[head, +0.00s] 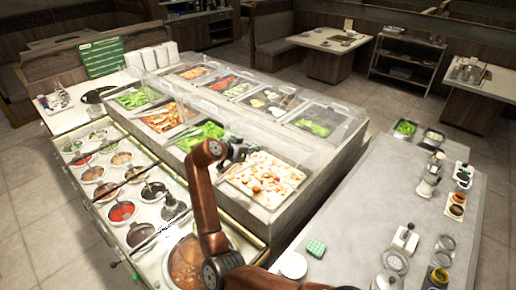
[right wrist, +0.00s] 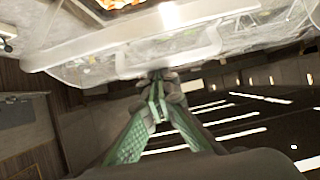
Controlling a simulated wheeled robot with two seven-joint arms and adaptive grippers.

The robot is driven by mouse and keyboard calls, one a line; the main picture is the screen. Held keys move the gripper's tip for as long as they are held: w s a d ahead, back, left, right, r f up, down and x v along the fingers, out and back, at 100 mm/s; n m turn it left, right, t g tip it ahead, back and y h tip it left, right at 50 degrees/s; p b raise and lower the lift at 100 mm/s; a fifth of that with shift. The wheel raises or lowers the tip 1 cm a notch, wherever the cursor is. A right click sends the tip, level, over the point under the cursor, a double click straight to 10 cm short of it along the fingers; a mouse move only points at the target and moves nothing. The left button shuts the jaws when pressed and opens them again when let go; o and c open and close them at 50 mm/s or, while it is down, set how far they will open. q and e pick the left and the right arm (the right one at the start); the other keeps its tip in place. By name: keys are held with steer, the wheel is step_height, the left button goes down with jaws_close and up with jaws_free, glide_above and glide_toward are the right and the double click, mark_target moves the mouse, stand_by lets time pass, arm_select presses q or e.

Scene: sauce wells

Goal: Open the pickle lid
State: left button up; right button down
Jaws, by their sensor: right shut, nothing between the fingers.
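Clear lids cover the food wells of the raised counter. One well with green pieces (head: 203,136) could be the pickles, and another with green pieces (head: 313,128) lies at the right end of the back row; I cannot tell which is meant. My right gripper (head: 236,153) is over the front row, between the first green well and a well of orange and white pieces (head: 262,181). In the right wrist view, its green-padded fingers (right wrist: 158,78) are shut and empty, close to a clear lid's edge (right wrist: 185,55); contact is unclear. My left gripper is out of view.
A lower sauce counter (head: 103,205) with several round pots and ladles stands at the left. A grey side counter (head: 365,215) at the right holds jars, bottles and a small green box (head: 316,248). Its middle is mostly clear.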

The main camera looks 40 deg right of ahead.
steer(key=shift+w+d+r, duration=0.1)
steer(key=shift+d+r, duration=0.15)
steer(key=shift+r, duration=0.1)
steer(key=shift+w+d+r+p, duration=0.1)
steer(key=shift+d+r+p, duration=0.95)
steer(key=shift+r+p, duration=0.1)
arm_select(q)
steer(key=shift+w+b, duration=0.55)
steer(key=shift+b, duration=0.65)
arm_select(e)
steer(key=v, duration=0.9)
steer(key=shift+a+r, duration=0.15)
steer(key=shift+a, duration=0.15)
